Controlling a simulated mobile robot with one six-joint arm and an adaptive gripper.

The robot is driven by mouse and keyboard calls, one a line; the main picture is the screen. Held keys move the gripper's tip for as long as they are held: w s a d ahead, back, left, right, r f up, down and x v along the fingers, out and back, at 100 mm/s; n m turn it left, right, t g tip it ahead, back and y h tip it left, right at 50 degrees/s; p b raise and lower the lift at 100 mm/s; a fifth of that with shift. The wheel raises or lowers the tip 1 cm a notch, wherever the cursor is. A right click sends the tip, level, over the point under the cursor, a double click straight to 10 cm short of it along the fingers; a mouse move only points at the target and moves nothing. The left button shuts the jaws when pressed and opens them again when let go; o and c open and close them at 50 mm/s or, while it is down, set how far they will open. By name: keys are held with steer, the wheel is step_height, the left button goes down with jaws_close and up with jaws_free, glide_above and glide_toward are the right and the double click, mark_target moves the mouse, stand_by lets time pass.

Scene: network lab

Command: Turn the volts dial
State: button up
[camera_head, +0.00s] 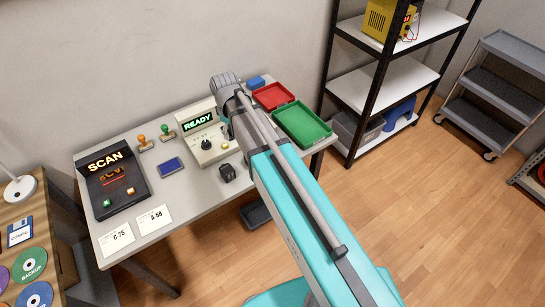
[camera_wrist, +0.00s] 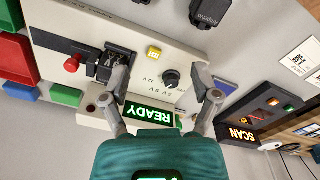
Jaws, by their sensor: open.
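The volts dial (camera_wrist: 171,79) is a black knob with a white pointer mark on a cream power unit (camera_wrist: 60,45). Printed voltage labels sit beside it, upside down in the wrist view. In the head view the dial (camera_head: 206,145) shows on the unit's front, below a lit green READY display (camera_head: 198,122). My gripper (camera_wrist: 163,82) is open and empty in the wrist view. Its two fingers are spread, one on each side of the dial, and appear apart from it. In the head view the gripper's fingertips are hidden by my arm.
On the unit are a yellow button (camera_wrist: 153,53), a red knob (camera_wrist: 72,63) and a black fitting. Beside it stand a SCAN device (camera_head: 112,185), two stamps, a blue pad (camera_head: 171,166), a black block (camera_head: 228,173), and red (camera_head: 273,97) and green (camera_head: 302,125) trays.

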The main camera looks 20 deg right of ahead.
steer(key=s+d+f+m+b, duration=0.2)
steer(key=s+d+m, duration=0.6)
steer(key=s+d, duration=0.2)
steer(key=shift+s+d+f+b, duration=0.3)
steer(key=shift+s+d+f, duration=0.1)
steer(key=shift+s, duration=0.9)
steer(key=shift+m, duration=0.3)
steer(key=shift+s+d, duration=0.2)
steer(key=shift+s, duration=0.2)
